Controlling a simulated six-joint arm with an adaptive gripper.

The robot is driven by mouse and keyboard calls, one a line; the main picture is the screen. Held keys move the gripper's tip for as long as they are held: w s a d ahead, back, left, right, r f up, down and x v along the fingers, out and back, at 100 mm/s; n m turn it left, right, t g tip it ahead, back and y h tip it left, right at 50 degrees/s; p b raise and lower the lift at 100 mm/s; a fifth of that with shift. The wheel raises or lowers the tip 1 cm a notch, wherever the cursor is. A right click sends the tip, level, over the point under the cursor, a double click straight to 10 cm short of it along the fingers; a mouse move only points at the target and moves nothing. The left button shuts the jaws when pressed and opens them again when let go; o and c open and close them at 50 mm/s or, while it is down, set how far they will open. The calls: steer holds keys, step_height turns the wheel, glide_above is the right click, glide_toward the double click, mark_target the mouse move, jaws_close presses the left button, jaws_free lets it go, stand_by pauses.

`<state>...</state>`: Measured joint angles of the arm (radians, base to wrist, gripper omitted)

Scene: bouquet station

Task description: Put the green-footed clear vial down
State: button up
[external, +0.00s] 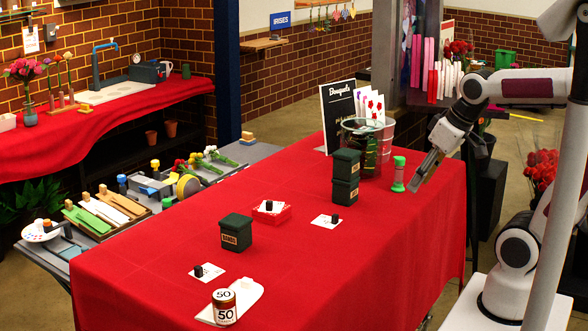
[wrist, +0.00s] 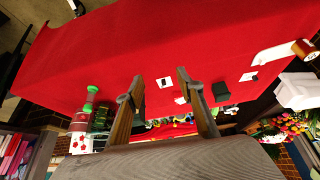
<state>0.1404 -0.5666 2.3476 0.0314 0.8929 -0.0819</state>
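The clear vial (external: 398,174) has a green foot and a green top. It stands upright on the red table near the right edge, in front of the glass vase. It also shows in the wrist view (wrist: 90,98), left of my fingers. My gripper (external: 416,182) hangs tilted just right of the vial in the external view. In the wrist view my gripper (wrist: 160,76) has its two fingers spread wide with nothing between them. The vial looks apart from both fingers.
Two stacked dark green boxes (external: 345,176) and a glass vase (external: 360,150) stand left of the vial. A black sign (external: 338,108) is behind. A BANDS box (external: 236,233), red tray (external: 272,216) and white card (external: 322,223) lie farther left. The table's right front is clear.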

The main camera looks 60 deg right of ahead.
steer(key=s+a+f, duration=0.2)
steer(key=s+a, duration=0.1)
steer(key=s, duration=0.2)
steer(key=shift+s+f+n, duration=0.15)
steer(key=shift+f+n, duration=0.15)
steer(key=shift+n, duration=0.1)
steer(key=shift+a, duration=0.1)
stand_by(0.9)
